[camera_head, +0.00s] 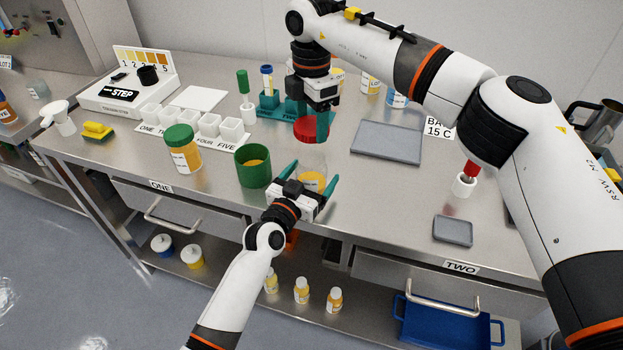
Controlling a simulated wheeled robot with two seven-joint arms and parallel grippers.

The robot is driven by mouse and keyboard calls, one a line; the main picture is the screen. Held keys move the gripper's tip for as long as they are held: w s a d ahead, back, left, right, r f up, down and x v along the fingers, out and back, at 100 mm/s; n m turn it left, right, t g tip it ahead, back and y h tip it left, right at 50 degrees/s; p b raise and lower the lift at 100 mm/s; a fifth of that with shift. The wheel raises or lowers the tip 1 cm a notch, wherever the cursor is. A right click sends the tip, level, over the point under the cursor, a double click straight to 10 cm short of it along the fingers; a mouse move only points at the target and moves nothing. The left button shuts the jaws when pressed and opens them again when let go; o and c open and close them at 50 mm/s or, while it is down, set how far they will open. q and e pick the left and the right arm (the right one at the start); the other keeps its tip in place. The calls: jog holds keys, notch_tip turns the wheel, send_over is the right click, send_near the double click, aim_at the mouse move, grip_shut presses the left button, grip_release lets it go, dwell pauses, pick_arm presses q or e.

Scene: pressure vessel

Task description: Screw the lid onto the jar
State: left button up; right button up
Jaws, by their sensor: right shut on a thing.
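The jar (313,165) is clear, with yellow contents low inside, and stands upright near the front middle of the bench. My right gripper (321,128) reaches down from above and is shut on the red lid. My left gripper (312,178) comes in from the front, low, with its teal fingers on either side of the jar. Whether those fingers press on the jar is not clear. The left gripper's body hides the jar's lower part.
A green open container (253,173) stands close left of the jar, with a green-lidded jar (183,152) beyond it. A teal rack (268,103) stands behind. A grey tray (388,142) lies to the right, and a smaller one (453,231) nearer the front.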

pick_arm(q)
jog(key=shift+w+d, duration=0.2)
jog(key=shift+w, duration=0.1)
jog(key=c, duration=1.5)
pick_arm(e)
send_over(311, 158)
jog(key=shift+f, duration=2.45)
jog(key=shift+f, duration=0.85)
jog(key=shift+f, duration=0.55)
